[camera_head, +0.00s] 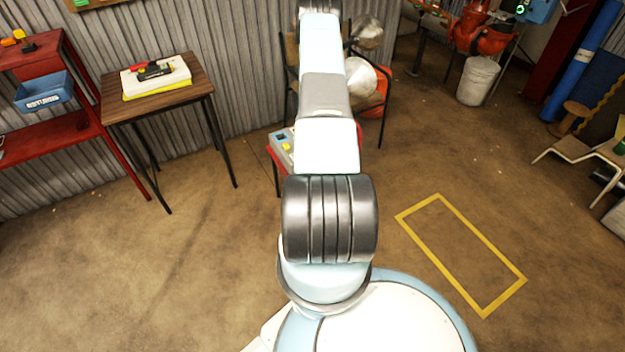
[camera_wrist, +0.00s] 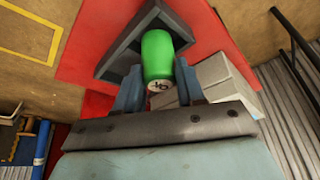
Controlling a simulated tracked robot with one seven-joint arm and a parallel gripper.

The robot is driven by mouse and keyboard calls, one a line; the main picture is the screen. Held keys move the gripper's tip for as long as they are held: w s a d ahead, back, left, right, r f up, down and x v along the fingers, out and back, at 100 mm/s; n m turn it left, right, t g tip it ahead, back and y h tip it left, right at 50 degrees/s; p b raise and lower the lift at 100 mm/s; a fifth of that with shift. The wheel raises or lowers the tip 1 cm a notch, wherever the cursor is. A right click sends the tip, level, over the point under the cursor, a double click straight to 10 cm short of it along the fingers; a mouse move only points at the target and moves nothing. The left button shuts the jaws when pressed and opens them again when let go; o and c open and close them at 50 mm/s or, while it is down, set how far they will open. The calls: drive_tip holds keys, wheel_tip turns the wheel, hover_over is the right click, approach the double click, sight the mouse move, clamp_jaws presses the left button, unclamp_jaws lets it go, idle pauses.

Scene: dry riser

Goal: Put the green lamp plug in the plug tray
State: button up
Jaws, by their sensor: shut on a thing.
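The green lamp plug (camera_wrist: 158,52) is a green cylinder with a pale, marked end facing the wrist camera. My gripper (camera_wrist: 160,84) is shut on it, with one finger on each side. The plug tray (camera_wrist: 118,43), a dark grey tray with raised edges, lies on a red surface (camera_wrist: 82,60) beyond the plug in the wrist view. The plug overlaps the tray in that picture; its far end is hidden, so I cannot tell whether it touches the tray. In the head view my arm hides the gripper, plug and tray.
A pale grey box (camera_wrist: 222,80) is beside the tray; in the head view a grey panel box (camera_head: 281,146) shows left of my arm. A wooden table (camera_head: 188,92) and red shelf (camera_head: 75,133) stand left. A black-framed chair (camera_head: 384,100) is behind. The yellow floor rectangle (camera_head: 483,308) is clear.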

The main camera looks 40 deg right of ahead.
drive_tip(key=shift+f, duration=0.75)
drive_tip(key=o, duration=1)
drive_tip(key=shift+o, duration=0.2)
